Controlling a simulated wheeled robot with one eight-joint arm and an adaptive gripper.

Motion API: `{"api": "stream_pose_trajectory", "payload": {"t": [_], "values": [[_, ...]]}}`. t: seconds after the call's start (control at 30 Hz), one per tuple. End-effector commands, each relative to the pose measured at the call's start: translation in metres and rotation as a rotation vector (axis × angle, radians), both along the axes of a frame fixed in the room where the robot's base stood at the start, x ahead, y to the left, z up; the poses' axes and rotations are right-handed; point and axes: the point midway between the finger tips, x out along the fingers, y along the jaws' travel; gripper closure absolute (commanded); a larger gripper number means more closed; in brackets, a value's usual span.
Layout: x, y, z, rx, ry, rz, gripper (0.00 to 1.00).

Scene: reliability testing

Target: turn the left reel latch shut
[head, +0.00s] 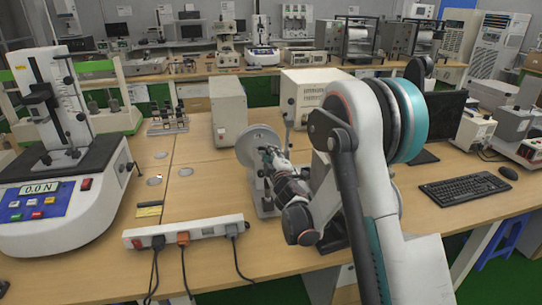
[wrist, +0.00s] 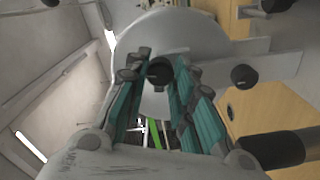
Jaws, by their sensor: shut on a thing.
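The reel (head: 246,150) is a light grey round disc on a stand on the wooden bench, left of my arm in the head view. In the wrist view the reel disc (wrist: 205,38) fills the upper middle. A small dark latch (wrist: 159,72) sits at its hub, between my teal-padded fingers. My gripper (wrist: 160,66) is shut on the latch, with a fingertip on either side of it. In the head view my gripper (head: 270,158) reaches the front of the disc and hides the latch. The latch's exact angle is hard to tell.
A power strip (head: 188,231) with plugged cables lies at the bench's front edge. A force tester (head: 62,190) stands at the left. Beige boxes (head: 228,112) stand behind the reel. A keyboard (head: 466,188) lies at the right. A grey bar with a dark knob (wrist: 244,76) is right of my fingers.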

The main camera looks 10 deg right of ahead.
Motion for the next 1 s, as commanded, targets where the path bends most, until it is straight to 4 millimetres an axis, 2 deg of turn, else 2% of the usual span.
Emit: {"api": "stream_pose_trajectory", "payload": {"t": [0.4,0.97,1.0], "values": [[-0.001,0.0003,-0.0012,-0.191,0.001,0.0,1.0],[-0.0011,0.0004,-0.0014,-0.217,0.001,0.0,1.0],[-0.0011,0.0004,-0.0014,-0.217,0.001,0.0,0.7]]}}
